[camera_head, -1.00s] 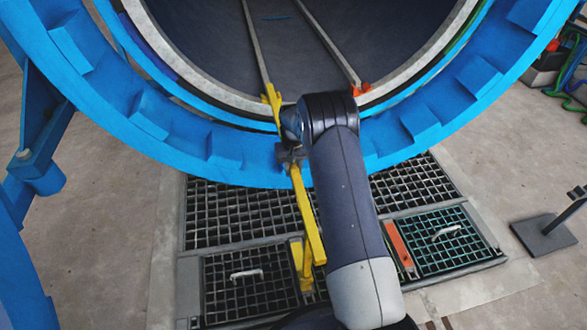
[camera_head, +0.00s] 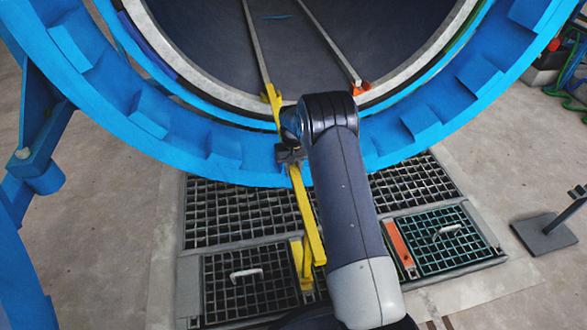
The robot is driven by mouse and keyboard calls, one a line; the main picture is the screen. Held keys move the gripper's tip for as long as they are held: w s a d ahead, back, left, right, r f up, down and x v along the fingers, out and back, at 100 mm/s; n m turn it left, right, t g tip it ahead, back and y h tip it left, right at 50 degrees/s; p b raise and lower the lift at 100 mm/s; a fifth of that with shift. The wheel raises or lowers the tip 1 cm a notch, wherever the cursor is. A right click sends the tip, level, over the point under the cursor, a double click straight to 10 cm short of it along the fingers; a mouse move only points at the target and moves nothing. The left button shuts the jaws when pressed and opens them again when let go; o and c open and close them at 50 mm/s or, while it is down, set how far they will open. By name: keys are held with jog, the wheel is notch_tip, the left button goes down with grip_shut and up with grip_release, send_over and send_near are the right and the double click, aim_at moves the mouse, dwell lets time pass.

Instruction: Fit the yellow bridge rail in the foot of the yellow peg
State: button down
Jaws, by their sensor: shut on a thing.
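The yellow bridge rail (camera_head: 308,215) is a long bar running from the autoclave mouth toward me over the floor grating. My gripper (camera_head: 290,155) is shut on it near its far part, left of my dark wrist. Its far end meets or overlaps a small yellow fitting (camera_head: 267,98) at the front end of the left inner track, which looks like the yellow peg with its foot. I cannot tell whether the rail is seated there or only in front of it. The near end lies over or beside a yellow upright piece (camera_head: 303,275) on the grating.
The blue autoclave ring (camera_head: 105,85) curves around the mouth, close to my gripper. An orange fitting (camera_head: 361,89) ends the right inner track, and an orange piece (camera_head: 398,245) lies on the grating (camera_head: 235,215). A dark stand (camera_head: 543,236) is at right.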

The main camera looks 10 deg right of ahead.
jog(key=shift+f+b, duration=0.45)
jog(key=shift+f, duration=0.35)
dwell(0.4)
jog(key=shift+r, duration=0.15)
jog(key=shift+r+p, duration=0.8)
jog(key=shift+r, duration=0.55)
jog(key=shift+f, duration=0.2)
jog(key=shift+f, duration=0.3)
jog(key=shift+f+b, duration=0.75)
jog(key=shift+f, duration=0.2)
dwell(1.0)
jog(key=shift+r, duration=0.2)
jog(key=shift+r+p, duration=0.35)
dwell(0.4)
